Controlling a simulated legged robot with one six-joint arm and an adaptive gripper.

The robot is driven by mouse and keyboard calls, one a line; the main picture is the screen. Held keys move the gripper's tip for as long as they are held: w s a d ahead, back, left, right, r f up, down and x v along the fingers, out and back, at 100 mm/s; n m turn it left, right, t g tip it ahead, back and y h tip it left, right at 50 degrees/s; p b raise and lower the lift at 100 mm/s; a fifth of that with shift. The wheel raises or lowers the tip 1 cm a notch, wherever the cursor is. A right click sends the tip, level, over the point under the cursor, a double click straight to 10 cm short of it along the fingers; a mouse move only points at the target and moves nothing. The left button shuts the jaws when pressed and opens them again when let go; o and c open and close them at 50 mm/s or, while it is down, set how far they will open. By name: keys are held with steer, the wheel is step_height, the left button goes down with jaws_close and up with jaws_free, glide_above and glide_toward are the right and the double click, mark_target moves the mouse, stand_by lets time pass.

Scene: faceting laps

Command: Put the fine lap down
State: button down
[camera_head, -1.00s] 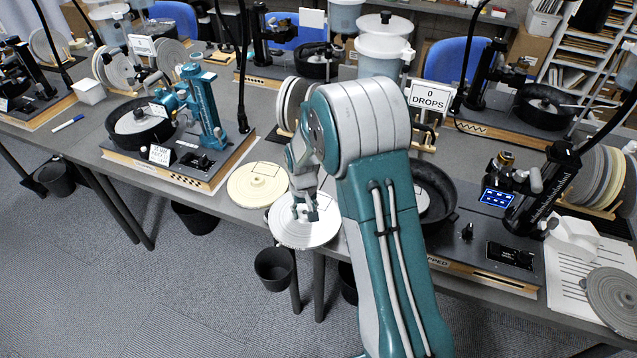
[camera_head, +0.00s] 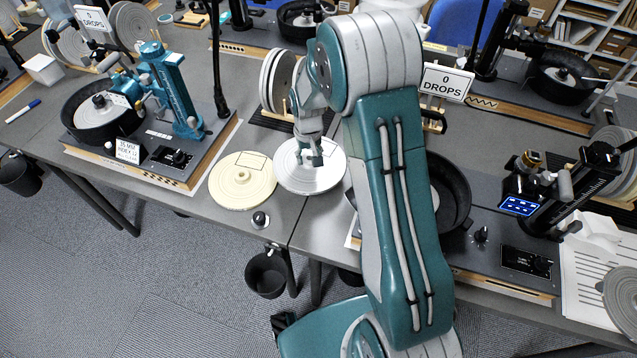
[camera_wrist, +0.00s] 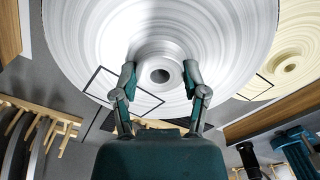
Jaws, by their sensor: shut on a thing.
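The pale silver lap (camera_head: 302,184) is a round, ringed disc with a raised hub in its middle. My gripper (camera_head: 312,158) is shut on that hub from above. In the wrist view, the fingers (camera_wrist: 160,76) stand on both sides of the hub of the silver lap (camera_wrist: 222,45), which has a dark hole. The lap is level, over the grey table just right of a cream lap (camera_head: 236,192). I cannot tell whether its underside touches the table. The cream lap also shows in the wrist view (camera_wrist: 300,50), partly behind the silver lap. No label tells which is the fine lap.
A rack of upright laps (camera_head: 275,82) stands behind. A teal faceting machine (camera_head: 175,90) is to the left. A black knob-like thing (camera_head: 260,219) sits near the table's front edge. A dark bin (camera_head: 266,274) hangs below. My arm hides part of the right machine's black bowl (camera_head: 456,195).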

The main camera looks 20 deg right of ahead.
mark_target(317, 176)
steer(key=shift+w+d+r, duration=0.1)
steer(key=shift+w+d, duration=0.25)
steer(key=shift+d, duration=0.15)
steer(key=shift+s+d+r, duration=0.1)
steer(key=shift+s, duration=0.05)
steer(key=shift+s+a+r+n, duration=0.2)
steer(key=shift+s+r, duration=0.25)
steer(key=shift+s, duration=0.1)
steer(key=shift+s+a+r+n, duration=0.2)
steer(key=shift+s+r, duration=0.25)
steer(key=shift+s, duration=0.1)
steer(key=s, duration=0.1)
steer(key=s+r, duration=0.2)
steer(key=shift+d+n, duration=0.25)
steer(key=shift+n, duration=0.15)
steer(key=shift+s, duration=0.15)
step_height(317, 176, down, 6)
steer(key=shift+a+r, duration=0.15)
steer(key=shift+r, duration=0.1)
steer(key=shift+f, duration=2.2)
